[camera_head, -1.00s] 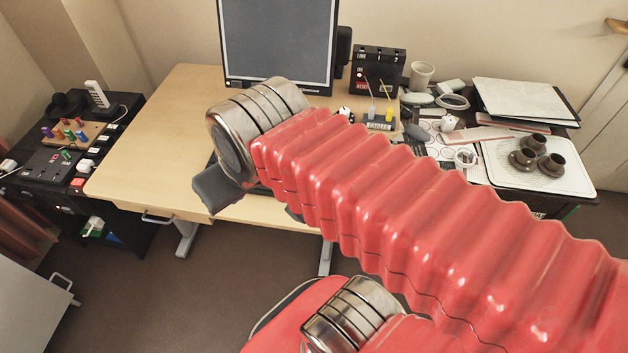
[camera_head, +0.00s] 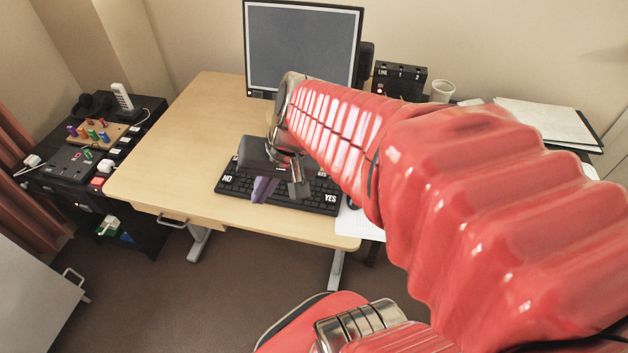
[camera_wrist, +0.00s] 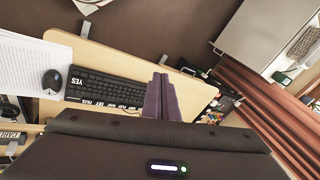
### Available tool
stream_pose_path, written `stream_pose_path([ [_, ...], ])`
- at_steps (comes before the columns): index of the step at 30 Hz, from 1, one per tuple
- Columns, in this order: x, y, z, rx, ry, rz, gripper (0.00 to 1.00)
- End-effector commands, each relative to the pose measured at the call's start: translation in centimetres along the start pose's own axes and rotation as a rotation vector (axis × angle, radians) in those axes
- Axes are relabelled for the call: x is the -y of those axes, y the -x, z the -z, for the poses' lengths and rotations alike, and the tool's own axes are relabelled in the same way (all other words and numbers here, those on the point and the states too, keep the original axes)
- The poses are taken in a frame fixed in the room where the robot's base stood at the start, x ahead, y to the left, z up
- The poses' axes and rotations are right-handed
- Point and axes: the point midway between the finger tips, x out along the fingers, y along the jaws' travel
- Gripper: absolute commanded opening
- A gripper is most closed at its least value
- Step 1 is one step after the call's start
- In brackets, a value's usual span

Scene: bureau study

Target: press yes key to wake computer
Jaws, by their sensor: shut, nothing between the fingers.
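The black keyboard (camera_head: 310,199) lies on the desk in front of the monitor. Its white-lettered YES key (camera_head: 331,198) is at the near right corner, and the NO key (camera_head: 227,178) is at the left. My gripper (camera_head: 264,190) is above the keyboard's middle, left of the YES key and apart from it. Its purple fingers are shut and empty. In the wrist view the fingers (camera_wrist: 160,98) are together, with the keyboard (camera_wrist: 115,90) beyond and the YES key (camera_wrist: 78,81) to their left. The monitor (camera_head: 304,48) shows a blank grey screen. My arm hides part of the keyboard.
The desk (camera_head: 190,130) is clear left of the keyboard. Beside the keyboard's YES end are a mouse (camera_wrist: 52,82) and paper (camera_wrist: 22,62). A black box (camera_head: 399,80) and a white cup (camera_head: 442,91) stand at the back right. A black side unit (camera_head: 75,170) stands left.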

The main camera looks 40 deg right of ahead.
Motion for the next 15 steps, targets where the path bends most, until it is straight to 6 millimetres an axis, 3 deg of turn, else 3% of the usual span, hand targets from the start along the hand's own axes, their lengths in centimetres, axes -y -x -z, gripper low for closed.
stream_pose_path([
  [8, -3.8, -3.2, 4.5, 0.04, -0.392, 0.112, 0.0],
  [15, -8.7, -5.5, 8.4, 0.036, -0.737, 0.219, 0.0],
])
